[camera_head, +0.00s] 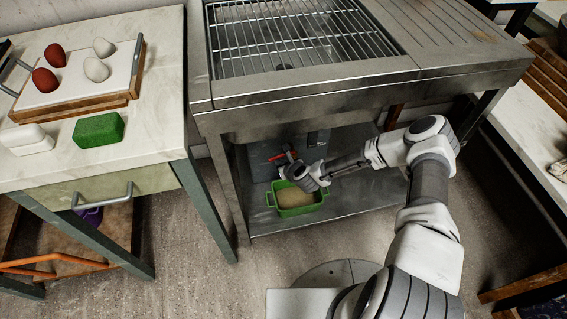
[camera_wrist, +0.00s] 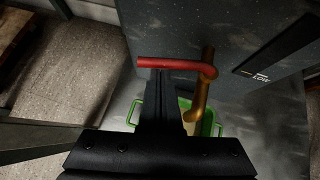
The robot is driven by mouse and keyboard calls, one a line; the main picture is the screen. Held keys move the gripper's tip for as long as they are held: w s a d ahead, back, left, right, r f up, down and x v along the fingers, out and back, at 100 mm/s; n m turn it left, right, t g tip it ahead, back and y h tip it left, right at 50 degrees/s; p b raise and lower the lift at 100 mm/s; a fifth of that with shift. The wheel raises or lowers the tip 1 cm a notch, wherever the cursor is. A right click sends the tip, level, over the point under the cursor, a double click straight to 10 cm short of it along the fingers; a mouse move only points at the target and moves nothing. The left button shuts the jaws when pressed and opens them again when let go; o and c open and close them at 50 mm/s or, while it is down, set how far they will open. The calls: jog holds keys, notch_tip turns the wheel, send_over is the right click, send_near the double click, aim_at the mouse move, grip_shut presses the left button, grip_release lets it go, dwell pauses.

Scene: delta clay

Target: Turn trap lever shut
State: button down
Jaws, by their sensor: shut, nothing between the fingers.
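The red trap lever (camera_wrist: 178,64) sticks out to the left from the top of a brass-coloured pipe (camera_wrist: 203,88) in the wrist view. It also shows small under the steel sink in the head view (camera_head: 276,157). My gripper (camera_wrist: 160,76) is shut and empty. Its tips are right at the lever, near the middle of its length; I cannot tell whether they touch it. In the head view my gripper (camera_head: 291,156) reaches under the sink beside the lever.
A green tub (camera_head: 272,200) with tan contents stands on the lower shelf (camera_head: 346,207) below the pipe. A grey panel (camera_wrist: 242,38) marked "LOW" stands behind the lever. The sink (camera_head: 310,88) hangs above my forearm. A counter with a tray (camera_head: 75,102) stands at left.

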jog(key=shift+w+a+m+t+h, duration=0.2)
jog(key=shift+w+a+m+h, duration=0.2)
jog(key=shift+m+h, duration=0.3)
jog(key=shift+w+a+m+t+h, duration=0.2)
jog(key=shift+w+a+m+h, duration=0.25)
jog(key=shift+m, duration=0.35)
jog(key=shift+s+d, duration=0.25)
jog(key=shift+s+d+p, duration=0.3)
jog(key=shift+d, duration=0.25)
jog(key=shift+s+f, duration=0.1)
